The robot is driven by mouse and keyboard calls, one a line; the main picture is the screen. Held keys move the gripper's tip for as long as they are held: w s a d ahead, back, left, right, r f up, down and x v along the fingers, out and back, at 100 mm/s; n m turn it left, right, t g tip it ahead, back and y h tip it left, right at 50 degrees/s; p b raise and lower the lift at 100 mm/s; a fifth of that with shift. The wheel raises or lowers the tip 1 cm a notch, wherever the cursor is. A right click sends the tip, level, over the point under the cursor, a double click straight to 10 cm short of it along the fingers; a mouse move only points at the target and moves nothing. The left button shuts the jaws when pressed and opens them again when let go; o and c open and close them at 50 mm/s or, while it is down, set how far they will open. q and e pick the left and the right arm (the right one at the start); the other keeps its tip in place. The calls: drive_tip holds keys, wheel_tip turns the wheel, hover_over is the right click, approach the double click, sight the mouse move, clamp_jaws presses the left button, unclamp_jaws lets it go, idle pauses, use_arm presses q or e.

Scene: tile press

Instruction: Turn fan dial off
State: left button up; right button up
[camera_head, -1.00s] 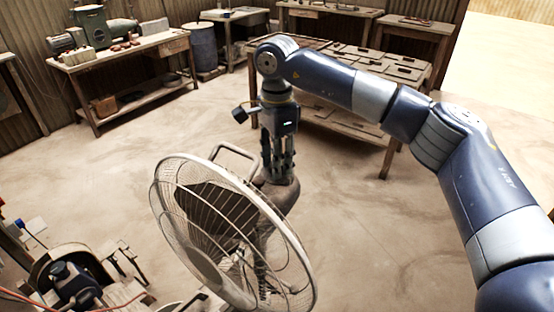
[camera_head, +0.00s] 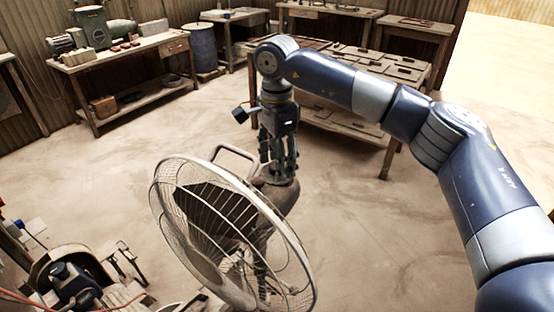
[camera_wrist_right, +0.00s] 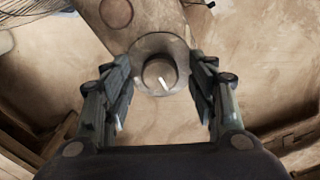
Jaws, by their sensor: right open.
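The fan (camera_head: 230,230) stands in the lower middle of the head view, with its round wire cage toward me and its motor housing (camera_head: 277,192) behind. My right gripper (camera_head: 279,172) points down at the top of the housing. In the right wrist view the round dial (camera_wrist_right: 159,75) with a white mark sits on the housing (camera_wrist_right: 158,45). My right gripper's fingers (camera_wrist_right: 160,110) are open, one on each side of the dial and apart from it. The head view hides the dial behind the gripper. My left gripper is not in view.
A long table with flat tiles (camera_head: 370,62) stands behind my right arm. A workbench (camera_head: 125,60) with machines is at the back left, beside a blue barrel (camera_head: 203,48). Clutter (camera_head: 75,280) lies at the lower left. The floor between is clear.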

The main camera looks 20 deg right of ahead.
wheel_tip(320, 180, up, 12)
idle(0.4)
drive_tip(key=shift+f, duration=0.1)
